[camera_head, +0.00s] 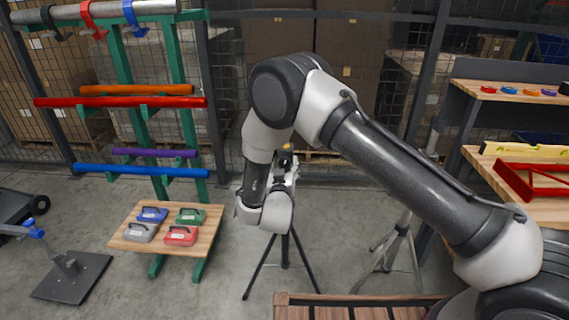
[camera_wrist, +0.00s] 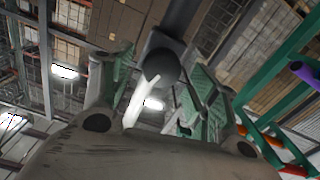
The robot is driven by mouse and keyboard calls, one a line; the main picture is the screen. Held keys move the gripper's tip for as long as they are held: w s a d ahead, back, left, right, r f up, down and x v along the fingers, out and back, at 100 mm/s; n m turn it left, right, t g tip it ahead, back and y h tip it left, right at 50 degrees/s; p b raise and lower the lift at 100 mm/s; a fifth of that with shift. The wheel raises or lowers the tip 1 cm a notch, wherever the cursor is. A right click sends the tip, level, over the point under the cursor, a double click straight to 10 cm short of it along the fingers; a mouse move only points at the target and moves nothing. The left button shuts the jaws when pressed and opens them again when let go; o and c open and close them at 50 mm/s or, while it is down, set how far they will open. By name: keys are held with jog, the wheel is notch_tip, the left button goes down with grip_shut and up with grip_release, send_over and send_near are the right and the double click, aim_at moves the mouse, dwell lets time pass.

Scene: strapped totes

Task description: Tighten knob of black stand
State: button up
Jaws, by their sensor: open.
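The black stand (camera_head: 285,252) is a tripod standing on the floor in the middle of the head view. Its upper part is partly hidden behind my arm, with a small yellow-orange spot at the top. In the wrist view a round dark knob (camera_wrist: 162,67) on a dark post shows between the fingers of my gripper (camera_wrist: 158,80), with a pale lever-like piece below it. My gripper is open, one finger on each side of the knob. I cannot tell whether either finger touches it. In the head view the fingers are mostly hidden by my wrist.
A low wooden table (camera_head: 122,238) with several coloured handled blocks stands left of the stand. A green rack (camera_head: 165,60) holds coloured bars behind it. A grey tripod (camera_head: 403,240) stands to the right, near wooden shelves (camera_head: 530,92). A slatted wooden top (camera_head: 355,300) is in front.

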jog(key=shift+w, duration=1.25)
jog(key=shift+c, duration=0.2)
jog(key=c, duration=1)
